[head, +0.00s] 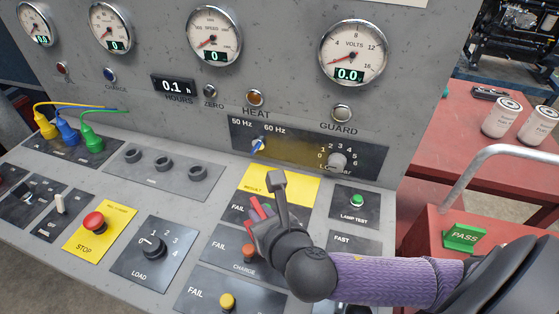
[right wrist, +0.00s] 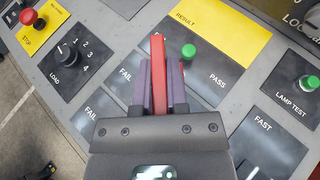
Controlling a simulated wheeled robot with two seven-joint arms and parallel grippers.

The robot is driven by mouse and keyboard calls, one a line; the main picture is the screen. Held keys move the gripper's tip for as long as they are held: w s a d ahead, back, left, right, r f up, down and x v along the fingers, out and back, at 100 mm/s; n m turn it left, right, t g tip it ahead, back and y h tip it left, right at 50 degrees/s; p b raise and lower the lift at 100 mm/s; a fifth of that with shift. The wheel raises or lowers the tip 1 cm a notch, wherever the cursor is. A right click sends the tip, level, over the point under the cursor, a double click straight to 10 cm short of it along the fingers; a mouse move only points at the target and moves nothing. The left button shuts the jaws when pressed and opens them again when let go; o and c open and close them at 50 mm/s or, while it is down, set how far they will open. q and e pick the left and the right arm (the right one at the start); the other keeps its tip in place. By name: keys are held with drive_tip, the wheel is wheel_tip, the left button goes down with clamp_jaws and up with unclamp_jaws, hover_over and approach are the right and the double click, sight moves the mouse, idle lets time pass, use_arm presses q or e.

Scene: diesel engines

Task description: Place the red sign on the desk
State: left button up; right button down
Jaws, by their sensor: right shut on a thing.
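The red sign (head: 256,208) is between the fingers of my right gripper (head: 262,222), seen nearly edge-on over the console desk (head: 108,205). In the right wrist view, the red sign (right wrist: 158,70) is a narrow upright strip clamped between the two purple-grey fingers (right wrist: 160,85). Its far end points toward the yellow RESULT panel (right wrist: 200,22), between the FAIL and PASS labels. I cannot tell whether it touches the desk. The sign's face is hidden. My left gripper is in neither view.
A green PASS sign (head: 464,237) stands on a red cart at right. White filter cans (head: 502,118) stand on a red table behind. The desk carries a red stop button (head: 93,222), a load knob (head: 152,247), a green lamp-test button (head: 357,200) and coloured plugs (head: 68,133).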

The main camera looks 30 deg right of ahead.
drive_tip(key=shift+w+d+f, duration=0.1)
drive_tip(key=shift+w+d, duration=0.1)
drive_tip(key=w+d+b, duration=0.2)
drive_tip(key=w+d, duration=1)
drive_tip(key=d, duration=0.3)
wheel_tip(320, 180, down, 7)
drive_tip(key=b, duration=0.3)
drive_tip(key=shift+f, duration=0.1)
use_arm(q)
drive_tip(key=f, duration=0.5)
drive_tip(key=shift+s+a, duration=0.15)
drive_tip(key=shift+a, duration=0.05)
use_arm(e)
drive_tip(key=shift+w, duration=0.1)
drive_tip(key=c, duration=1.1)
unclamp_jaws()
drive_tip(key=o, duration=0.4)
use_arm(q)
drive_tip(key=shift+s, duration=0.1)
use_arm(e)
drive_tip(key=shift+o, duration=0.2)
